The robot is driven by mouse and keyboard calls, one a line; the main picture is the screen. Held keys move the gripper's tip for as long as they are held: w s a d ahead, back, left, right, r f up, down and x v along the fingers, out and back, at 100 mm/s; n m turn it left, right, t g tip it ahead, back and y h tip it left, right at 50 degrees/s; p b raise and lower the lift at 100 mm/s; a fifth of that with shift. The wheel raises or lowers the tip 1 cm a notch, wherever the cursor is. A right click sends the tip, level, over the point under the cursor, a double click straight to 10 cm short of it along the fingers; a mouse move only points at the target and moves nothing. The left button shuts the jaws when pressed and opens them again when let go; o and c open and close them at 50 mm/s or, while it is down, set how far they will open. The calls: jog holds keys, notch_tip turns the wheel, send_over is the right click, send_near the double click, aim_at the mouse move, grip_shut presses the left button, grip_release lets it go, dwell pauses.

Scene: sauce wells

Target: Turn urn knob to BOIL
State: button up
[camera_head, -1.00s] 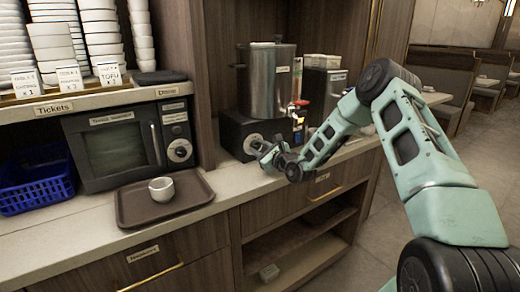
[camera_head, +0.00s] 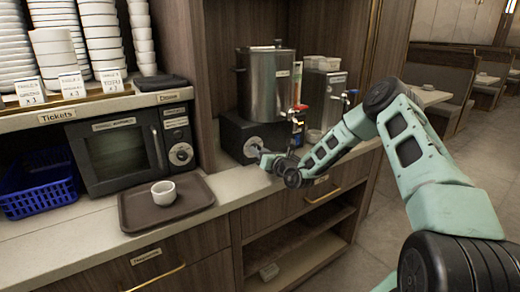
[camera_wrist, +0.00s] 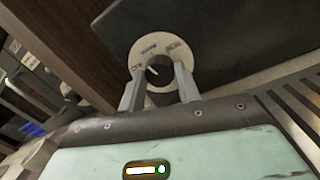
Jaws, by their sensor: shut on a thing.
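The steel urn (camera_head: 264,90) stands on a black base (camera_head: 235,138) on the counter. On the front of the base is a pale round dial (camera_head: 252,146), partly covered by my gripper (camera_head: 264,158).
A second dispenser (camera_head: 325,92) stands further right. A brown tray (camera_head: 140,222) with a white cup (camera_head: 163,192) lies left, before a microwave (camera_head: 118,155).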

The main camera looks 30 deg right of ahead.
jog(key=m+p, duration=0.2)
jog(key=m, duration=0.2)
jog(key=m+p, duration=0.3)
jog(key=m, duration=0.2)
jog(key=shift+h, duration=0.3)
jog(key=m+p, duration=0.2)
jog(key=m, duration=0.2)
jog(key=shift+a+p, duration=0.1)
jog(key=shift+p, duration=0.2)
jog(key=shift+f+m+h+p, duration=0.1)
jog(key=shift+m+h+p, duration=0.35)
jog(key=shift+m, duration=1.05)
jog(key=o, duration=1)
jog(key=shift+s, duration=0.1)
jog(key=s+b, duration=0.1)
jog(key=s, duration=1)
jog(key=s+b, duration=0.1)
jog(key=s, duration=0.5)
jog(key=shift+s+f+b, duration=0.15)
jog(key=shift+f+b, duration=0.15)
jog(key=shift+f, duration=0.1)
